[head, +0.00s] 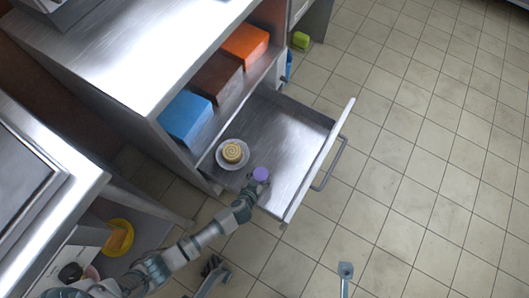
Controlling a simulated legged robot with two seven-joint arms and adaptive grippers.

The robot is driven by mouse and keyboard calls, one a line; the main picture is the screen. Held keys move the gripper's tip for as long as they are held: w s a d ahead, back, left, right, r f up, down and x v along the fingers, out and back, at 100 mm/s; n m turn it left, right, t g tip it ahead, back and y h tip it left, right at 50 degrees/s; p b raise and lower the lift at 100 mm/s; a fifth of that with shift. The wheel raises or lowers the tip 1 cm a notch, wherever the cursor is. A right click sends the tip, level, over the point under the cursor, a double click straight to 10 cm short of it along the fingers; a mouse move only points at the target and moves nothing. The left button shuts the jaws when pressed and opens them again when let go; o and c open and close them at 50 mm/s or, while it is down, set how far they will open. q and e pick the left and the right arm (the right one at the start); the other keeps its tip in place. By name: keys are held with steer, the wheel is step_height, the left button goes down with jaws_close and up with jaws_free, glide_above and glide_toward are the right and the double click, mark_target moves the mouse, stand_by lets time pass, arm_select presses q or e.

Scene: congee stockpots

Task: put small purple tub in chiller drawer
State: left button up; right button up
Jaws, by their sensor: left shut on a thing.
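The small purple tub (261,174) is above the near part of the open chiller drawer (285,135). My left gripper (257,183) reaches over the drawer's near side and is shut on the tub. Whether the tub touches the drawer floor I cannot tell. The drawer is pulled out to the right of the steel counter, with its front panel and handle at the right.
A white plate (220,163) with a yellow swirled roll (232,152) lies in the drawer, just left of the tub. The drawer's middle and far parts are bare. Blue (186,117), brown (217,77) and orange (245,45) boxes stand on the shelf above. A yellow bowl (119,251) is at lower left.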

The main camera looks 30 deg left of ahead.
arm_select(q)
steer(key=shift+r, duration=0.2)
steer(key=shift+f, duration=0.15)
steer(key=o, duration=1.3)
